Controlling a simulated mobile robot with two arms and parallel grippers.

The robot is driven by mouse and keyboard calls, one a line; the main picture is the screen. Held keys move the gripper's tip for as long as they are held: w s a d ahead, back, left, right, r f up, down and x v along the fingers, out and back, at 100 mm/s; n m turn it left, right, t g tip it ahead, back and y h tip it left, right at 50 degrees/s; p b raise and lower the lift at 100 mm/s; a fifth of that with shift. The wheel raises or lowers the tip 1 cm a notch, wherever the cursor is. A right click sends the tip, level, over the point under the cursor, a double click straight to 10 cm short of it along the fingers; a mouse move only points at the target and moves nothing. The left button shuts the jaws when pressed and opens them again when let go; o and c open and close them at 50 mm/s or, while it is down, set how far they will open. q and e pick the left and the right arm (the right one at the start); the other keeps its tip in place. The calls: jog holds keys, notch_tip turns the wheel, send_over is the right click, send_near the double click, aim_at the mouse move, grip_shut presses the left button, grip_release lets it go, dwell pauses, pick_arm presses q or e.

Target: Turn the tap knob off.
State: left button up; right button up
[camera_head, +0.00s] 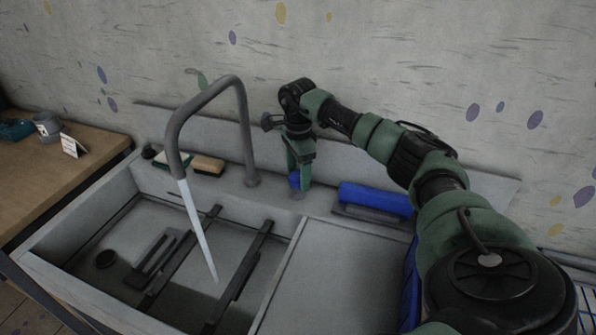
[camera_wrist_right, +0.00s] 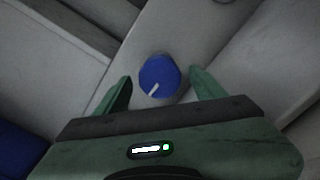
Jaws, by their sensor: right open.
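The tap knob (camera_wrist_right: 160,76) is a round blue knob with a white pointer mark. In the right wrist view it lies between and just beyond the fingertips of my right gripper (camera_wrist_right: 160,88), which is open. In the head view the knob (camera_head: 294,180) shows partly, low at the fingers of my right gripper (camera_head: 299,178); I cannot tell if they touch it. The grey tap (camera_head: 246,130) arches over the sink (camera_head: 125,215), and a stream of water (camera_head: 198,230) runs from its spout. My left gripper is not in view.
Dark rails (camera_head: 240,265) cross the sink. A wooden table (camera_head: 60,165) stands at left, and the wall is close behind.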

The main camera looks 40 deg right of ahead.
jog(key=c, duration=1.4)
jog(key=shift+o, duration=0.2)
jog(key=m+p, duration=0.1)
jog(key=m, duration=0.3)
jog(key=shift+r, duration=0.1)
jog(key=m+p, duration=0.1)
jog(key=m, duration=0.4)
jog(key=m+p, duration=0.1)
jog(key=m, duration=0.3)
jog(key=shift+m, duration=0.3)
jog(key=shift+m+p, duration=0.4)
jog(key=shift+m, duration=1.7)
